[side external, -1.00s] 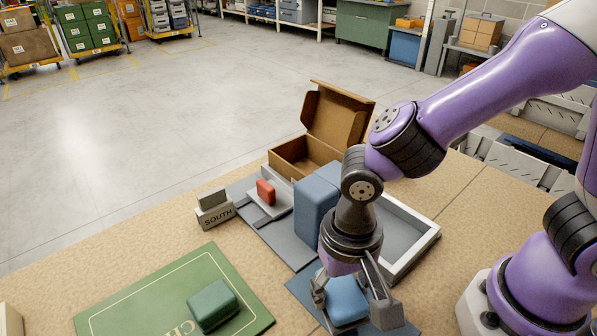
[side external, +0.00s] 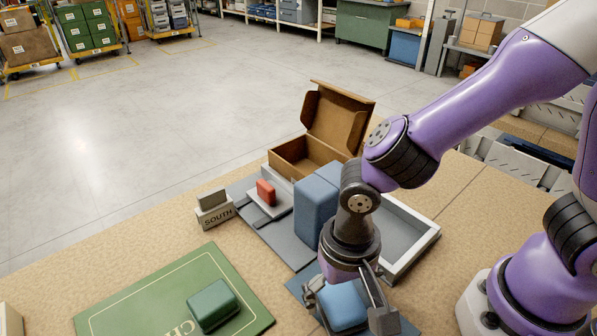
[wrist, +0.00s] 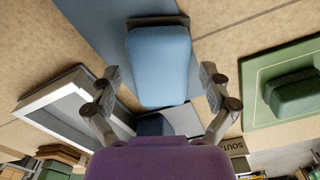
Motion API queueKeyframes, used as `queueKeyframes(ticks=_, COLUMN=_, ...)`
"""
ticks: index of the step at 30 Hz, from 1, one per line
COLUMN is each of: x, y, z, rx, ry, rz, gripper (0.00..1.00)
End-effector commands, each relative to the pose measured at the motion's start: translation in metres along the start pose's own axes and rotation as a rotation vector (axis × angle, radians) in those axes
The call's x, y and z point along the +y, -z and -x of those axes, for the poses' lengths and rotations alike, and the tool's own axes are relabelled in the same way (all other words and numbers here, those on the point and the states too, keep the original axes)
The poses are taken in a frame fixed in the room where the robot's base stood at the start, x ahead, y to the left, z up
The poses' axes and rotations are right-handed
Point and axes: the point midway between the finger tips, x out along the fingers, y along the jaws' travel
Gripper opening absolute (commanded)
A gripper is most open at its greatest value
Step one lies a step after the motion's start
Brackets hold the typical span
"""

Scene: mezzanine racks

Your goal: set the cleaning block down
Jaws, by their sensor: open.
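The cleaning block appears to be the rounded pale blue block (side external: 343,307) with a dark underside edge. It appears to rest on the flat blue mat (side external: 300,286) at the front of the table. My gripper (side external: 345,308) is directly over it, with one finger on each side. In the wrist view, the block (wrist: 160,62) lies between and beyond the fingertips of my gripper (wrist: 163,92), with a gap on both sides. The jaws are open. In the side view, my gripper hides part of the block's top.
A green block (side external: 213,304) sits on a green mat (side external: 150,290) to the left. Tall blue blocks (side external: 314,212) stand close behind my gripper. A white-rimmed tray (side external: 425,240), an open cardboard box (side external: 290,157), a red block (side external: 266,192) and a SOUTH sign (side external: 215,217) are farther back.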

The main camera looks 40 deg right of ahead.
Motion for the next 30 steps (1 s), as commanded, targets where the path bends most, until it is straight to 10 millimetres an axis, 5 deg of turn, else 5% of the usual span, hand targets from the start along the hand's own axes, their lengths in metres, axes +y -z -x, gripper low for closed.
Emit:
queueKeyframes(ticks=15, x=-0.001, y=0.0, z=0.099, rx=0.003, ry=0.006, rz=0.0, gripper=0.92)
queueKeyframes(ticks=20, x=0.0, y=0.001, z=0.118, rx=0.003, ry=0.006, rz=0.001, gripper=0.92)
queueKeyframes(ticks=23, x=0.013, y=0.013, z=0.128, rx=0.027, ry=0.043, rz=0.024, gripper=0.92)
queueKeyframes(ticks=30, x=0.095, y=0.062, z=0.151, rx=0.288, ry=0.16, rz=0.229, gripper=0.92)
